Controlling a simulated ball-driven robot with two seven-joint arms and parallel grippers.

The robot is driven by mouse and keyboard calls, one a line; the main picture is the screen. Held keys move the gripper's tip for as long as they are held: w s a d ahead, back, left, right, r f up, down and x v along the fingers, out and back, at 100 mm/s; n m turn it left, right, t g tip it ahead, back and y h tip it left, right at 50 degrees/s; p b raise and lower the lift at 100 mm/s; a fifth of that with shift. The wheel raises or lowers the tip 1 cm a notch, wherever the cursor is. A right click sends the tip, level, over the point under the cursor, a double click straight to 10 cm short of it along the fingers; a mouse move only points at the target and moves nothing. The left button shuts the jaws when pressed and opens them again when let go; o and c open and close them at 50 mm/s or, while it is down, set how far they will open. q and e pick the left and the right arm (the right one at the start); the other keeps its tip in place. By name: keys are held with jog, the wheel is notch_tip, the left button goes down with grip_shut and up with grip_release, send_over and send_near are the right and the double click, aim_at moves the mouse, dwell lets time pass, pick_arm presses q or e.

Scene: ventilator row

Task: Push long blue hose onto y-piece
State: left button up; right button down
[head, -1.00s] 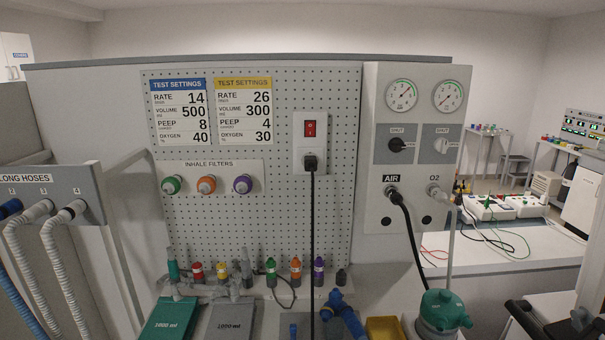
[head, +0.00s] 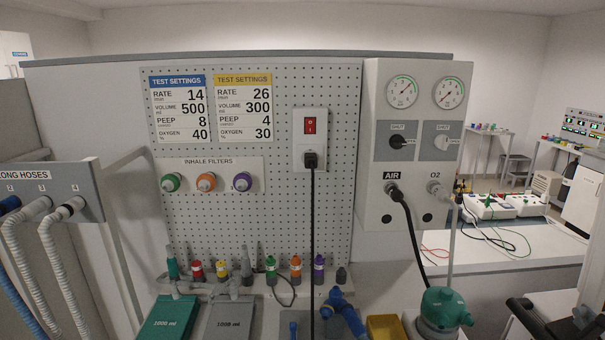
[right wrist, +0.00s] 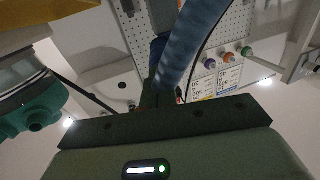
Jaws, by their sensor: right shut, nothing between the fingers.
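In the head view, a long blue hose (head: 9,206) hangs at the far left edge under the long hoses sign, partly cut off. A blue branched fitting (head: 340,308), possibly the y-piece, is at the bottom centre, cut off by the frame edge. In the right wrist view, a blue hose-like length (right wrist: 190,45) runs close in front of my right gripper (right wrist: 156,94). Where its end goes is hidden. The right gripper is shut, with nothing between its fingers. Neither gripper shows in the head view.
Two white ribbed hoses (head: 56,255) hang from the left rack (head: 85,190). A yellow bin (head: 386,327) and a teal-topped device (head: 443,310) stand to the right. A black power cord (head: 312,230) hangs centrally.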

jog(key=shift+w+a, duration=0.15)
jog(key=shift+w, duration=0.35)
jog(key=shift+r+b, duration=0.1)
jog(key=shift+b, duration=0.2)
jog(key=p+v, duration=0.4)
jog(key=v, duration=0.2)
jog(key=shift+s, duration=0.3)
dwell(0.4)
